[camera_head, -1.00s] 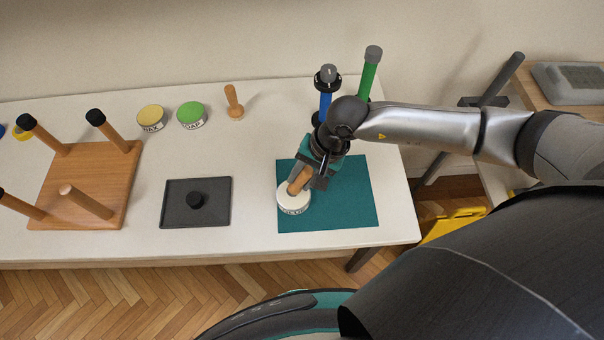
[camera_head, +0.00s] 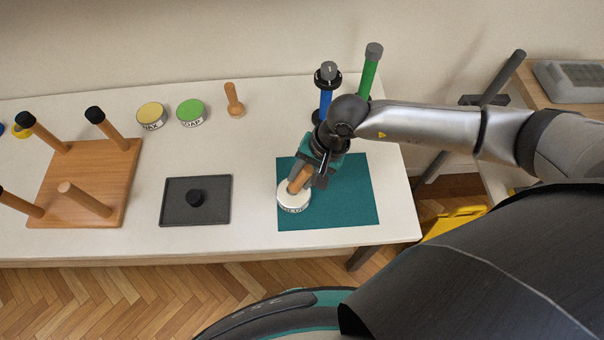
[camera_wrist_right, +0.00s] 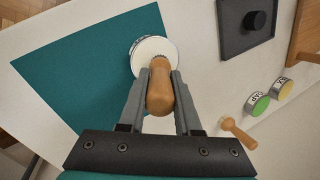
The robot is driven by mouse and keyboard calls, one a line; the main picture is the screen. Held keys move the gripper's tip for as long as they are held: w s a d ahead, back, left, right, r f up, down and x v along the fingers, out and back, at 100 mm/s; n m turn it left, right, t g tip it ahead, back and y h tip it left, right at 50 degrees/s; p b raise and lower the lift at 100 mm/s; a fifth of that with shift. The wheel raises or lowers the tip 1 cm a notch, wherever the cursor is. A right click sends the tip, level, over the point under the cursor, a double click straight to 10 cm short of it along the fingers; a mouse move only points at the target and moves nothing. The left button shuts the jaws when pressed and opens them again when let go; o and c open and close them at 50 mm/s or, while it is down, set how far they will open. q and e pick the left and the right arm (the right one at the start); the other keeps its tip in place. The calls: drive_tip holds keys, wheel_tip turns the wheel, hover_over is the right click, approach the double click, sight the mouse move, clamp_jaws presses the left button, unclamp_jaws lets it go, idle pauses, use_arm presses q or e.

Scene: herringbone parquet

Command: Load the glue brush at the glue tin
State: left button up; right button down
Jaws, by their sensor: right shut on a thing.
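The glue tin (camera_head: 293,199), white-topped with partly hidden lettering on its side, stands on the left part of the teal mat (camera_head: 350,200). It also shows in the right wrist view (camera_wrist_right: 146,50). My right gripper (camera_head: 311,178) is shut on the wooden handle of the glue brush (camera_head: 299,180); the handle also shows between the fingers in the right wrist view (camera_wrist_right: 160,88). The brush's lower end meets the tin's white top, and its tip is hidden. I cannot tell how deep it sits. My left gripper is not in view.
A dark tray (camera_head: 215,211) with a black knob lies left of the mat. A wooden board with upright pegs (camera_head: 110,187) stands further left. A yellow wax tin (camera_head: 151,116), a green soap tin (camera_head: 191,113) and another wooden-handled tool (camera_head: 233,99) stand behind. Blue and green posts (camera_head: 369,78) rise behind my gripper.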

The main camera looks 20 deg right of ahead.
drive_tip(key=shift+s+f+b, duration=0.1)
drive_tip(key=shift+f+b, duration=0.35)
drive_tip(key=shift+b, duration=0.05)
idle(1.6)
drive_tip(key=shift+r+p, duration=2.4)
drive_tip(key=shift+r, duration=1.2)
